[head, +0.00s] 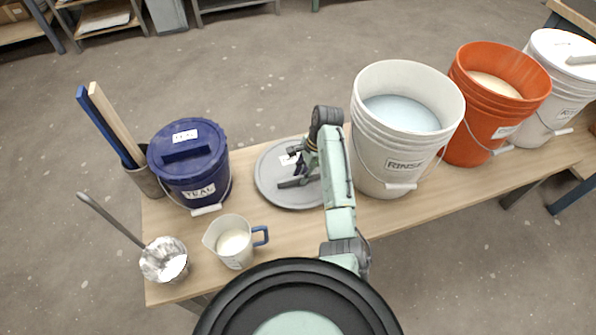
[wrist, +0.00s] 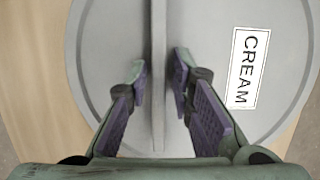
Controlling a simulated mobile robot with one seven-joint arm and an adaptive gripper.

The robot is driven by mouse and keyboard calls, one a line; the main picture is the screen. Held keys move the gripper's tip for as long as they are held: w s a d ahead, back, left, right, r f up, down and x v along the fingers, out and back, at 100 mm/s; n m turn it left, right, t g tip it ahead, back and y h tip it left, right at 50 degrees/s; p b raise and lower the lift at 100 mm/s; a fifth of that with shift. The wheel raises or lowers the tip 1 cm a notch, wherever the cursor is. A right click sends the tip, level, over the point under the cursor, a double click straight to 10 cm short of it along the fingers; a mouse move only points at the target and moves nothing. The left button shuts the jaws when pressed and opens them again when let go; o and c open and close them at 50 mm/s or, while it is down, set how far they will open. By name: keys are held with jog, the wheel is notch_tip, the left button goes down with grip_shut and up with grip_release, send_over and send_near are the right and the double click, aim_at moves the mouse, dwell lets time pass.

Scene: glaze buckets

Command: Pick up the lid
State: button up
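A round grey lid (head: 267,175) lies flat on the wooden bench between the navy bucket and the RINSE bucket. In the wrist view the lid (wrist: 105,45) has a raised bar handle (wrist: 159,105) across it and a white CREAM label (wrist: 243,67). My gripper (head: 302,165) is over the lid and hides part of it in the head view. In the wrist view my gripper (wrist: 159,68) is open, with one finger on each side of the handle. Gaps show between the fingers and the handle.
A lidded navy bucket (head: 190,165) labelled TEAL stands left of the lid. A white RINSE bucket (head: 385,155) stands close on its right, then an orange bucket (head: 490,115).

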grip_shut()
jog(key=shift+b, duration=0.3)
dwell(0.3)
